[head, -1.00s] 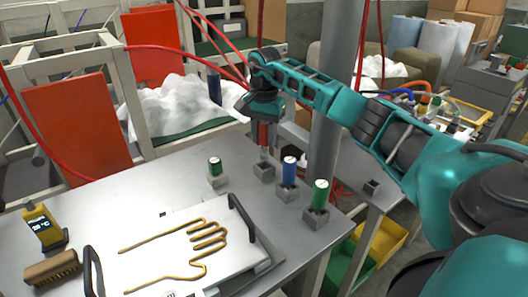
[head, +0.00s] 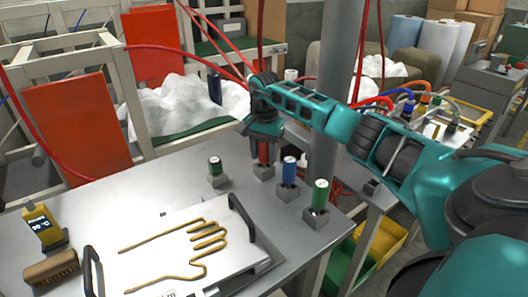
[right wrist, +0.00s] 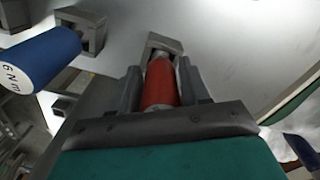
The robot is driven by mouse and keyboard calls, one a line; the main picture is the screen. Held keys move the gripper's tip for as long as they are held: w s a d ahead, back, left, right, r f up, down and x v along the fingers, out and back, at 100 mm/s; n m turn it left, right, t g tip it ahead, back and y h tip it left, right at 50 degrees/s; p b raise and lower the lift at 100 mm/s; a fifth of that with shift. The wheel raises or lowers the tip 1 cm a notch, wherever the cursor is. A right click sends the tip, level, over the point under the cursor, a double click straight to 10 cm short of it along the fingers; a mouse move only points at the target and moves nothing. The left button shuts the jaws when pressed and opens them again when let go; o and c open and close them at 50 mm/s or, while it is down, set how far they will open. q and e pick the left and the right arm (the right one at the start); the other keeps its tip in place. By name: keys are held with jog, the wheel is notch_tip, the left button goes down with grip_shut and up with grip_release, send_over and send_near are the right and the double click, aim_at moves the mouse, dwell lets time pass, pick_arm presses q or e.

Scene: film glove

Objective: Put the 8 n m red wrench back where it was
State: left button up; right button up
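The red wrench (head: 263,153) stands upright at the grey holder (head: 263,172) at the back of the table, its lower end in the holder. My right gripper (head: 264,141) comes down on it from above. In the right wrist view the red wrench (right wrist: 160,84) lies between the two fingers, which are shut on its handle, with the holder (right wrist: 163,45) just beyond. The number on the red wrench is not visible. My left gripper is not in view.
A blue wrench (head: 289,170), marked 6 N m in the right wrist view, and green ones (head: 320,193) (head: 214,166) stand in neighbouring holders.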

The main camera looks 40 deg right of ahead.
jog(key=shift+o, duration=1.1)
notch_tip(320, 180, up, 12)
jog(key=shift+r, duration=0.2)
jog(key=shift+s, duration=0.15)
